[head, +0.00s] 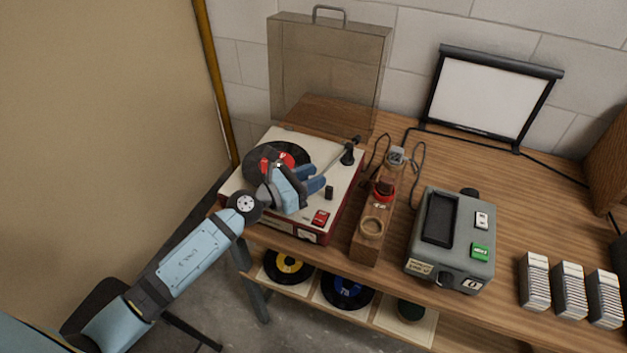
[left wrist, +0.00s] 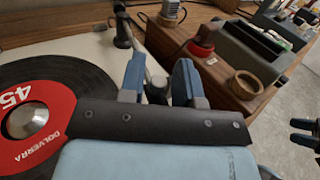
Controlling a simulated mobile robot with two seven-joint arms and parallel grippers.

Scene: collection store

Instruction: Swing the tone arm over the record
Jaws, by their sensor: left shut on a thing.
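The record player (head: 291,221) stands at the table's left end with its lid off. A black record (head: 258,150) with a red label lies on it; the record also shows in the left wrist view (left wrist: 75,82). The thin tone arm (head: 335,161) runs from its pivot at the back right down to my left gripper (head: 318,179). In the left wrist view the tone arm (left wrist: 152,68) passes between the blue fingers (left wrist: 159,82), which are shut on it just right of the record's edge. Its tip is partly hidden. My right gripper (left wrist: 303,132) shows at that view's right edge, fingers apart and empty.
A wooden block (head: 367,241) with a red knob stands close to the player's right. A grey slide machine (head: 451,239), slide stacks (head: 568,290) and a small screen (head: 488,98) stand farther right. The clear lid (head: 328,65) leans at the wall. Records lie on the shelf below.

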